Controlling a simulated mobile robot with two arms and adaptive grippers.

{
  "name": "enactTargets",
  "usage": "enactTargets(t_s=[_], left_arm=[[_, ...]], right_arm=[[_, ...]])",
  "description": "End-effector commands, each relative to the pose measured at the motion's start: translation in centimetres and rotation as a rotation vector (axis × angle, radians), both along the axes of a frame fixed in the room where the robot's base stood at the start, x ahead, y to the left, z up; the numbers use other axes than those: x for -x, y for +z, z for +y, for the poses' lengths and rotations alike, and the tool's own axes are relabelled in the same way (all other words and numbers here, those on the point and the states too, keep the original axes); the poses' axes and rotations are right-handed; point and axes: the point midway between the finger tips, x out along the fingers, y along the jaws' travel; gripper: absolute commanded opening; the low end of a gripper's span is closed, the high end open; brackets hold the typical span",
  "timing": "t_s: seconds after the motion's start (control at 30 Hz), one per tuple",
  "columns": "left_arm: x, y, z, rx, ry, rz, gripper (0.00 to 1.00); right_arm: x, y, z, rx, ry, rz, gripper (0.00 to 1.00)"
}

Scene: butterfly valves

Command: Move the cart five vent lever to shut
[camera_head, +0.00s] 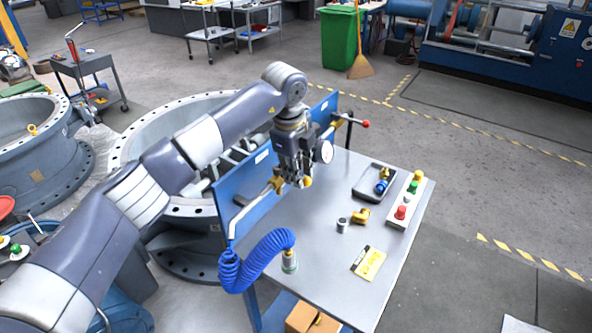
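A grey-topped cart (320,235) stands in the middle with a blue upright panel (232,190) along its left side. A brass valve (277,184) sits on the panel, joined to a pale pipe (245,212). A lever with a red knob (365,124) sticks out to the right near the panel's far end. I cannot tell which is the vent lever; no label is readable. My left gripper (298,182) points down over the cart beside the brass valve, and hides part of the panel. Its finger opening and any contact are unclear. My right gripper is not in view.
A round gauge (324,152) shows beside my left gripper. A coiled blue hose (252,262) hangs at the cart's near left corner. A black tray (374,182), a button box (405,203), a brass fitting (360,216) and a yellow card (369,263) lie on the top.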

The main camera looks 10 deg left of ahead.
Motion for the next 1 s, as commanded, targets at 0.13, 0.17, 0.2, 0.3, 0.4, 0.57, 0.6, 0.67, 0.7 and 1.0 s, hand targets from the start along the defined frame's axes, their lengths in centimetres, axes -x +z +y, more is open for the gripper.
enactTargets(t_s=[0.13, 0.17, 0.2, 0.3, 0.4, 0.57, 0.6, 0.67, 0.7, 1.0], left_arm=[[0.0, 0.0, 0.0, 0.000, -0.001, 0.000, 0.29], [0.0, 0.0, 0.0, -0.001, -0.001, 0.000, 0.29], [0.0, 0.0, 0.0, -0.001, -0.001, 0.000, 0.29], [0.0, 0.1, 0.1, -0.001, -0.001, 0.000, 0.29], [0.1, 0.9, 0.1, 0.000, -0.001, -0.002, 0.29], [0.5, 3.7, 0.3, -0.001, -0.001, -0.005, 0.29], [0.7, 4.5, 0.4, -0.001, -0.002, -0.005, 0.29], [0.9, 5.9, 0.5, -0.001, 0.000, -0.005, 0.29], [1.1, 6.7, 0.5, 0.000, -0.001, -0.005, 0.29], [1.9, 11.1, 0.8, -0.002, -0.002, -0.001, 0.29]], right_arm=[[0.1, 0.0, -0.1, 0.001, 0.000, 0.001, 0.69], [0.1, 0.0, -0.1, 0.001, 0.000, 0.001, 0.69], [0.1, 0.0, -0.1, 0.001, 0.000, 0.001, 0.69], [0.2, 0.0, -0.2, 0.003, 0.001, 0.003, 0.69], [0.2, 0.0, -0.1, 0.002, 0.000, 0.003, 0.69], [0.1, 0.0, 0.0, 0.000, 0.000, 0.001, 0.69], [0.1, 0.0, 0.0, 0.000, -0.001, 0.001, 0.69], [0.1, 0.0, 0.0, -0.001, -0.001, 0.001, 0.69], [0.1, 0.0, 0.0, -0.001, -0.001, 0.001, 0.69], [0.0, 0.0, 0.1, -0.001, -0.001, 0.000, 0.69]])
